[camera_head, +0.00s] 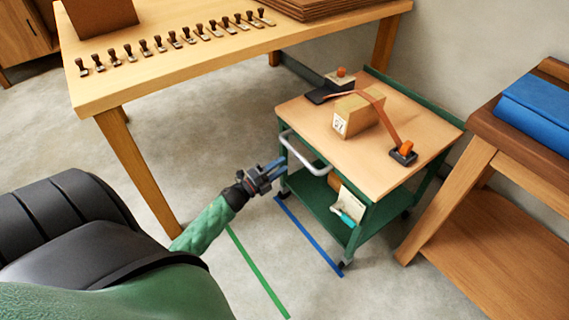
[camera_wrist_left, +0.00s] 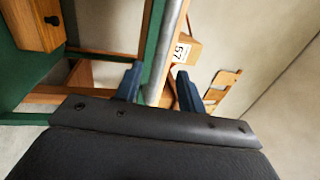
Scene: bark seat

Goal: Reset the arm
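My left gripper (camera_head: 277,171) is in front of the green cart, just left of and below the cart's light grey handle (camera_head: 308,158). The left wrist view shows its two dark blue fingers (camera_wrist_left: 158,80) spread apart with nothing held. The grey handle bar (camera_wrist_left: 167,50) runs beyond and between the fingers in that view; I cannot tell whether it touches them. The left arm, in a green quilted sleeve, reaches in from the lower left of the head view. My right gripper is not in view.
The wood-topped cart (camera_head: 305,117) carries a numbered wooden block (camera_head: 358,114) under an orange strap (camera_head: 381,110). A workbench (camera_head: 150,72) with a row of stamps stands at the back left. A wooden stand (camera_head: 480,145) with blue cloth is at right. Floor before the cart is clear, with green and blue stripes.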

